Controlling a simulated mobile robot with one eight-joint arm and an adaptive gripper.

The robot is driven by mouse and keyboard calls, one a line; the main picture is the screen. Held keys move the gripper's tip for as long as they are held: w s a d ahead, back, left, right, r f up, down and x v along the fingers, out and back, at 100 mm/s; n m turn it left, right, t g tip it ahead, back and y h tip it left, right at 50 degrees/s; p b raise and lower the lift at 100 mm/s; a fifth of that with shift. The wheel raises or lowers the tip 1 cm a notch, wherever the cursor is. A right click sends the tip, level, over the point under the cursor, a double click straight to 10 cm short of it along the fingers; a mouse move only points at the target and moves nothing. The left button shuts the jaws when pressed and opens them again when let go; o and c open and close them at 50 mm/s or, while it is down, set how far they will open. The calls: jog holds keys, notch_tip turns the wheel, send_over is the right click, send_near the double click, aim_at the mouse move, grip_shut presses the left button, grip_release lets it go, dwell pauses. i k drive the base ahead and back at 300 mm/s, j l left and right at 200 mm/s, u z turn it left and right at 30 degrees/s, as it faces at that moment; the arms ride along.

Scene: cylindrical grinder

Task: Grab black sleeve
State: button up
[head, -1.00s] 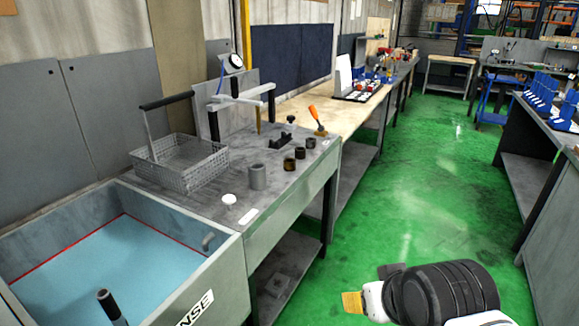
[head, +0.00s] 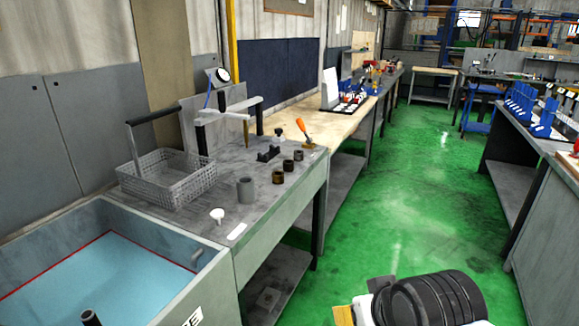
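Three small dark sleeves stand upright in a row on the grey bench top: a brownish near one (head: 278,177), a dark middle one (head: 288,165) and a dark far one (head: 298,155). I cannot tell which is meant by the black sleeve. A larger grey sleeve (head: 245,190) stands to their left. My gripper (head: 345,315) shows only partly at the bottom edge, as a yellowish tip beside my black ribbed arm part. It is over the green floor, right of the bench and well away from the sleeves. Its opening is not visible.
A wire basket (head: 167,177), a white funnel-like piece (head: 217,215), a black block (head: 268,154), an orange-handled tool (head: 304,131) and a gauge stand (head: 228,110) are on the bench. A blue-bottomed basin (head: 95,275) adjoins it. The green aisle (head: 410,210) is clear.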

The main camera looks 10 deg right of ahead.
aim_at(288, 165)
jog(key=i+l+z, duration=0.15)
jog(key=i+l, duration=0.15)
jog(key=i, duration=0.3)
jog(key=i+l+z, duration=0.15)
jog(key=i, duration=0.4)
jog(key=i+l+z, duration=0.15)
jog(key=i, duration=0.5)
